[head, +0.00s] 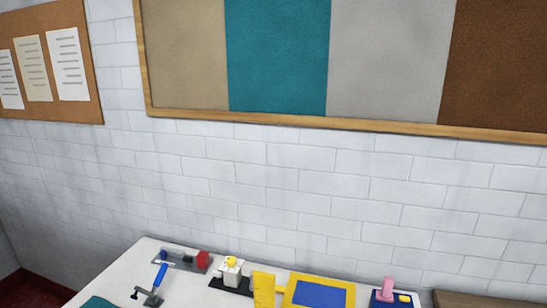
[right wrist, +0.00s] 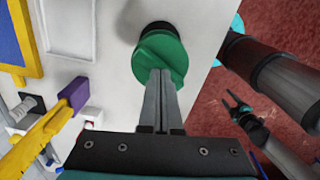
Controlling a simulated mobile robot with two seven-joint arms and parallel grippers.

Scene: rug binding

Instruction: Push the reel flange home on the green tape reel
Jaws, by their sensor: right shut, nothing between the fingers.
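In the right wrist view, a round green piece (right wrist: 152,58), seemingly the green tape reel, sits on the white tabletop near its edge. A black round part (right wrist: 158,27) shows just beyond it; I cannot tell which part is the flange or whether there is a gap. My right gripper (right wrist: 161,76) is shut and empty, its fingertips at the near side of the green piece, touching or very close. What looks like my left gripper (right wrist: 236,106) is small and dark over the floor, away from the table. The head view shows neither gripper nor the reel.
A yellow-framed blue pad (head: 320,293), a white block with a yellow knob (head: 231,269), a blue-handled tool (head: 158,278) and a pink-handled item (head: 388,287) stand on the table. A yellow tool with a purple end (right wrist: 75,88) lies left of my right gripper. Red floor (right wrist: 285,125) lies beyond the edge.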

